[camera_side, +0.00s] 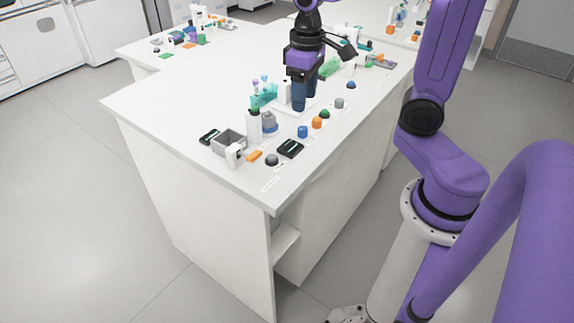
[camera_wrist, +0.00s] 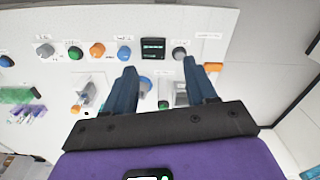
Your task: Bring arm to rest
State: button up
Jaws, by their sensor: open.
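My gripper (camera_side: 299,99) is above the white bench (camera_side: 178,112), near its right-hand side in the side view. In the wrist view its two blue fingers (camera_wrist: 163,80) stand wide apart with nothing between them. Beneath and beyond the fingertips lie small lab items on the bench top. The fingers look clear of these items, but their exact height over the bench is hard to tell.
A row of round coloured caps (camera_side: 317,123) runs along the bench edge. A teal tube rack (camera_side: 264,96), a white bottle (camera_side: 254,126), a grey box (camera_side: 229,142) and black devices (camera_side: 290,148) stand nearby. The bench's left part is clear.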

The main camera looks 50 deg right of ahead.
jog(key=s+a+f+n, duration=0.1)
jog(key=s+a+n, duration=0.2)
jog(key=s, duration=0.6)
jog(key=s+a+f+n, duration=0.1)
jog(key=s+a+n, duration=0.3)
jog(key=s+n, duration=0.3)
jog(key=shift+s+f, duration=0.4)
jog(key=shift+s, duration=0.75)
